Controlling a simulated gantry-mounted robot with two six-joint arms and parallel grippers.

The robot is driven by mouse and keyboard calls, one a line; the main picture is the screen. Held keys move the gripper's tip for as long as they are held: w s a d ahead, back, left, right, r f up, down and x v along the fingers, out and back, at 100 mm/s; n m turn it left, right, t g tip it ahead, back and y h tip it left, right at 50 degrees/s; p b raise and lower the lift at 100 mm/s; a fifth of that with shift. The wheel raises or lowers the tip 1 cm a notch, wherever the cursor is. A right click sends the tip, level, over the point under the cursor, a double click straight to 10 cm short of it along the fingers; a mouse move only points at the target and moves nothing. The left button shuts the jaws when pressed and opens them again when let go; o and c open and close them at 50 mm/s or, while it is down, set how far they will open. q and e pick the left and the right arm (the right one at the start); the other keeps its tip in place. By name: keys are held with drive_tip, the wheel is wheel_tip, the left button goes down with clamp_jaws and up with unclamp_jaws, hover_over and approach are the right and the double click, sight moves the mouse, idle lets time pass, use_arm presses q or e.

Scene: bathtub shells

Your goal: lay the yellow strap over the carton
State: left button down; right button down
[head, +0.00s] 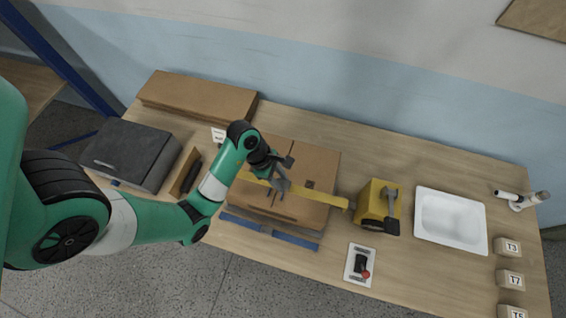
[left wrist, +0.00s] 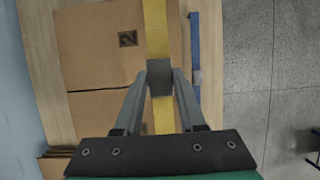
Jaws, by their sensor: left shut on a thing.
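The carton (head: 312,160) is a brown closed box in the middle of the table; its top flaps and a dark printed mark show in the left wrist view (left wrist: 100,50). The yellow strap (head: 322,197) runs from the yellow dispenser (head: 375,203) leftward across the carton's top. In the left wrist view the strap (left wrist: 155,30) shows above and below the fingertips. My left gripper (head: 276,184) is over the carton, shut on the strap; its fingertips (left wrist: 160,78) meet at a grey piece that hides part of the strap. My right gripper is not in view.
A blue bar (head: 270,231) lies along the carton's front. A control box with a red button (head: 360,264), a white tray (head: 450,220) and labelled blocks (head: 508,248) stand to the right. A dark grey box (head: 130,153) and flat brown cardboard (head: 198,97) are at left.

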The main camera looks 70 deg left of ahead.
use_arm(q)
drive_tip(key=w+a+f, duration=0.1)
drive_tip(key=a+f, duration=0.1)
drive_tip(key=a, duration=0.1)
drive_tip(key=w+a+f+b, duration=0.1)
drive_tip(key=a+f, duration=0.2)
drive_tip(key=w+a+f, duration=0.2)
drive_tip(key=a+f, duration=0.1)
drive_tip(key=shift+a, duration=0.25)
drive_tip(key=shift+f+b, duration=0.3)
drive_tip(key=shift+f, duration=1.35)
drive_tip(key=shift+f, duration=0.2)
drive_tip(key=c, duration=0.5)
unclamp_jaws()
